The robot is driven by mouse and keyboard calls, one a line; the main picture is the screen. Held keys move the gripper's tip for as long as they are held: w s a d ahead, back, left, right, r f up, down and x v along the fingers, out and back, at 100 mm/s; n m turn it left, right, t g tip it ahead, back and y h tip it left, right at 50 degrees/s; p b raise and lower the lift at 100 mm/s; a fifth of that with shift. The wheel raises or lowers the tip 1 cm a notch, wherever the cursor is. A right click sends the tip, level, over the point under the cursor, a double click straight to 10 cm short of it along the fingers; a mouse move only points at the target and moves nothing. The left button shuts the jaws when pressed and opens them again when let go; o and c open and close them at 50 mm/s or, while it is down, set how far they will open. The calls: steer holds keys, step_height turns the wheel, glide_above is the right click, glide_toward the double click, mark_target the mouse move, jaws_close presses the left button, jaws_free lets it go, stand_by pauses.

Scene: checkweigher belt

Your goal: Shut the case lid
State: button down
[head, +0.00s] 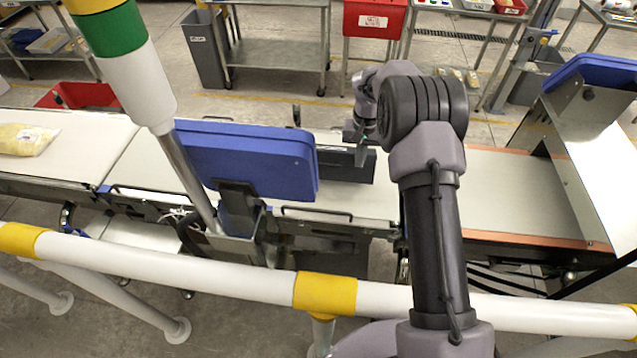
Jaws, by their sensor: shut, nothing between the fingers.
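A low dark grey box (340,168), which looks like the case, sits on the belt behind the blue display panel. The panel hides its left part. I cannot make out its lid or how far it stands open. My arm reaches over the white-and-yellow rail, and my gripper (357,145) is at the right part of the dark box, seen from behind. The fingers are small and dark against it. They are shut with nothing held. I cannot tell whether they touch the box.
The blue panel (245,158) on its bracket and a striped pole (140,85) stand left of my arm. The rail (230,281) crosses in front. A yellowish bag (24,140) lies on the left belt. The belt (510,190) right of my arm is clear.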

steer(key=shift+w+d+r, duration=0.1)
steer(key=shift+w+r, duration=0.05)
steer(key=shift+w, duration=0.25)
steer(key=shift+w+d+r+p, duration=0.15)
steer(key=shift+w+p, duration=0.35)
steer(key=shift+w, duration=0.3)
steer(key=shift+w+d+r+p, duration=0.15)
steer(key=shift+w+p, duration=0.3)
steer(key=shift+w, duration=0.35)
steer(key=shift+r, duration=0.1)
step_height(320, 180, up, 8)
steer(key=p, duration=0.5)
